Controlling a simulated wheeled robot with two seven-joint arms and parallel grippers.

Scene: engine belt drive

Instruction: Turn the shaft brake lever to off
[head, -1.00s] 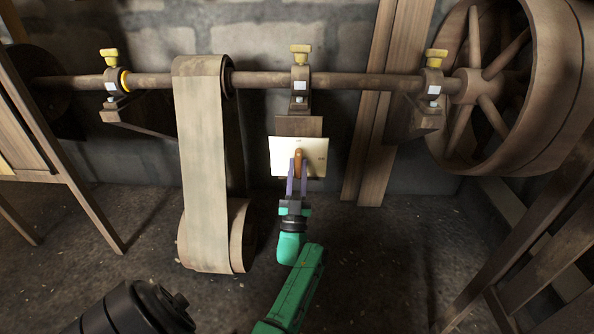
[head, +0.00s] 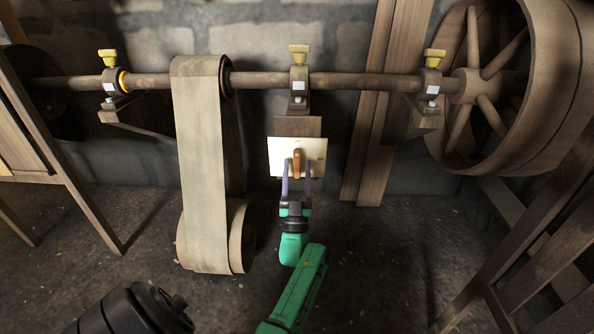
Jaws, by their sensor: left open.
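The shaft brake lever (head: 297,158) is a short orange-brown handle standing near upright in front of an off-white plate (head: 278,148). The plate has small markings too small to read and hangs below the middle shaft bearing. My left gripper (head: 297,170) is open, its two purple fingers below and to either side of the lever's lower end. Gaps show between lever and fingers, and nothing is held. My right gripper is not in view.
A brown shaft (head: 260,80) runs across the wall through several yellow-capped bearings. A wide belt (head: 200,150) hangs to the left, and a large spoked wheel (head: 572,90) stands at the right.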

